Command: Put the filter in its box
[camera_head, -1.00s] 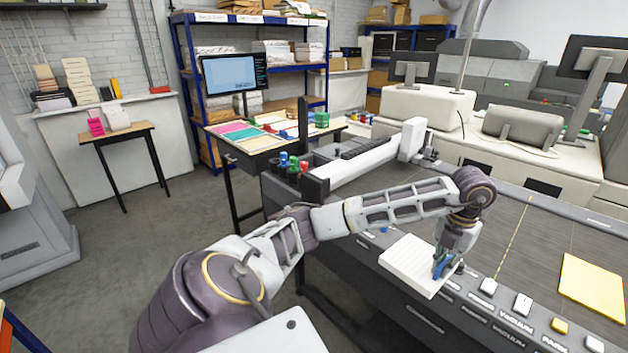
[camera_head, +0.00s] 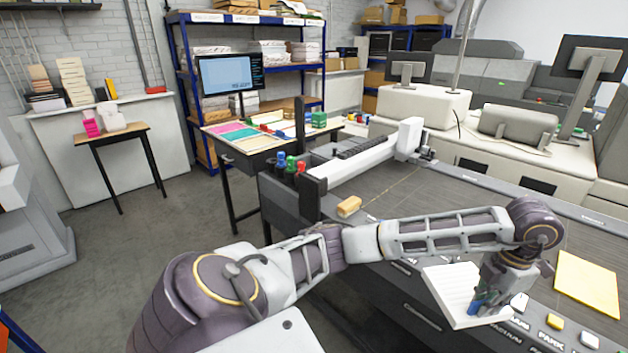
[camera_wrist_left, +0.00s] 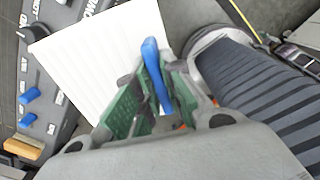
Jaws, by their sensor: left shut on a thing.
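The filter is a white, finely ridged square panel (camera_head: 452,288), held out over the labelled front edge of the dark machine table. My left gripper (camera_head: 484,301) is at its right corner. In the left wrist view the panel (camera_wrist_left: 95,58) spreads beyond my left gripper (camera_wrist_left: 150,95), whose green finger pads close on a blue strip (camera_wrist_left: 155,72) at the panel's edge. Whether the blue strip belongs to the panel is hard to tell. My right gripper is in neither view. I cannot make out which thing is the filter's box.
The machine table (camera_head: 395,190) has a white crossbar and a row of labelled buttons. A tan block (camera_head: 349,207) lies at its left end, and a yellow sheet (camera_head: 587,283) lies at right. A small side table (camera_head: 110,137) stands at left. The floor between is open.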

